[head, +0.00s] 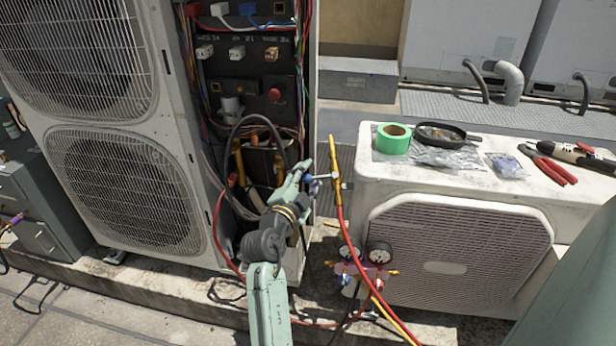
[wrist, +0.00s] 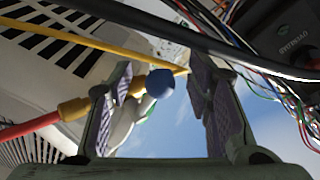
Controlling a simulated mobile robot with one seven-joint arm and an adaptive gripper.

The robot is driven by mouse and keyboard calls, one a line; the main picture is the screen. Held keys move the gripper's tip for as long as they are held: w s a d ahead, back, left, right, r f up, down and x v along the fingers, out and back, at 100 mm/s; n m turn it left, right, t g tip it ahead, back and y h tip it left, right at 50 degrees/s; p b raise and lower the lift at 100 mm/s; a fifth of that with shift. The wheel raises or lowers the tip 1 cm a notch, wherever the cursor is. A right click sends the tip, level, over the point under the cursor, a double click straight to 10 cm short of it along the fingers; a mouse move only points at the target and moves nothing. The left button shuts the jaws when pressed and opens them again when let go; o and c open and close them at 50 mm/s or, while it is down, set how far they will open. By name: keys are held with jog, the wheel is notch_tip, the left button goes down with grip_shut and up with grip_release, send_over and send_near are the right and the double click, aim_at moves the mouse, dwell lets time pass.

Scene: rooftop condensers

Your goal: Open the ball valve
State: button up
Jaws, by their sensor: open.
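The ball valve (head: 336,183) is a brass-coloured fitting between a yellow hose above and a red hose below, in front of the open electrical cabinet. Its short lever ends in a blue knob (head: 308,179), pointing left toward my gripper (head: 311,177). In the wrist view, the blue knob (wrist: 160,83) lies between the two open fingers of my gripper (wrist: 158,76), nearer the left one. A gap shows between the knob and the right finger; contact with the left finger cannot be told. The brass fitting (wrist: 74,109) shows left of the fingers.
The white condenser (head: 455,245) stands right of the valve, with green tape (head: 393,138), a dark pan (head: 440,134) and red pliers (head: 548,164) on top. The gauge manifold (head: 365,265) hangs below. Black cable (wrist: 225,45) and loose wires pass close to the right finger.

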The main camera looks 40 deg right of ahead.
jog(key=shift+c, duration=0.5)
grip_shut()
dwell(0.4)
